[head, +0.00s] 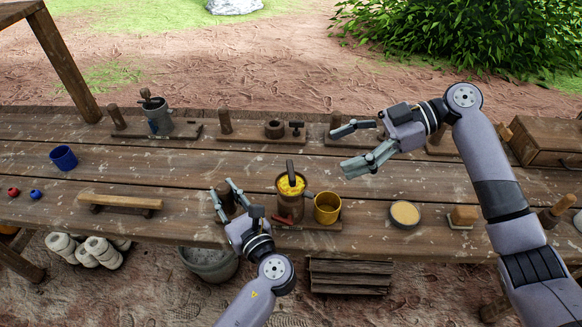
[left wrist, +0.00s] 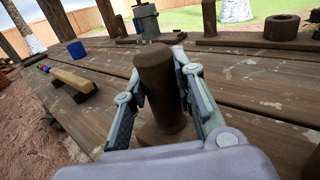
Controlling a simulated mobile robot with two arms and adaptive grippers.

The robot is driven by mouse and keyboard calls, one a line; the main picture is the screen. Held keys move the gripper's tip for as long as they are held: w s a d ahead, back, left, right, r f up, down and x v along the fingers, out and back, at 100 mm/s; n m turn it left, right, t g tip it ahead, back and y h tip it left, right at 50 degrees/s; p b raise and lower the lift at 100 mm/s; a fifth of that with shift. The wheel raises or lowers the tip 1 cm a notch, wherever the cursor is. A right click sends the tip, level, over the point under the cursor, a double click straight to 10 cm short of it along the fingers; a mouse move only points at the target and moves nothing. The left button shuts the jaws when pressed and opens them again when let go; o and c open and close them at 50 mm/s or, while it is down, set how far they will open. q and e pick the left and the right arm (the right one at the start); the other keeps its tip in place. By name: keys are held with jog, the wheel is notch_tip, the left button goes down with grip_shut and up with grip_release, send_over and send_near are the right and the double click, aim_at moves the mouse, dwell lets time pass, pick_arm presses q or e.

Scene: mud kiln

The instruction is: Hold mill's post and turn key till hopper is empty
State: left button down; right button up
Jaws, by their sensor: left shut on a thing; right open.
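The mill (head: 290,207) is a brown round body on a wooden board, with yellow stuff (head: 293,187) showing in its hopper. A dark upright handle (head: 290,170) rises from the hopper. A small reddish piece (head: 281,220) lies low by its front; I cannot tell which part is the key. The mill's brown post (head: 227,203) stands left of it. My left gripper (head: 225,190) is shut around the post, which also shows between the fingers in the left wrist view (left wrist: 156,80). My right gripper (head: 340,151) is open and empty, above and right of the mill.
A yellow cup (head: 327,208) stands right beside the mill. Further right are a round dish (head: 404,214) and a brown block (head: 465,215). A grey pot (head: 157,117) and other posted boards (head: 262,136) line the back. A blue cup (head: 64,158) stands left.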

aim_at(291, 169)
jog(key=x, duration=1.1)
jog(key=shift+s+a+r, duration=0.15)
jog(key=shift+s+a, duration=0.05)
jog(key=shift+a, duration=0.25)
jog(key=c, duration=1.2)
jog(key=shift+m+t, duration=0.3)
jog(key=shift+m, duration=0.1)
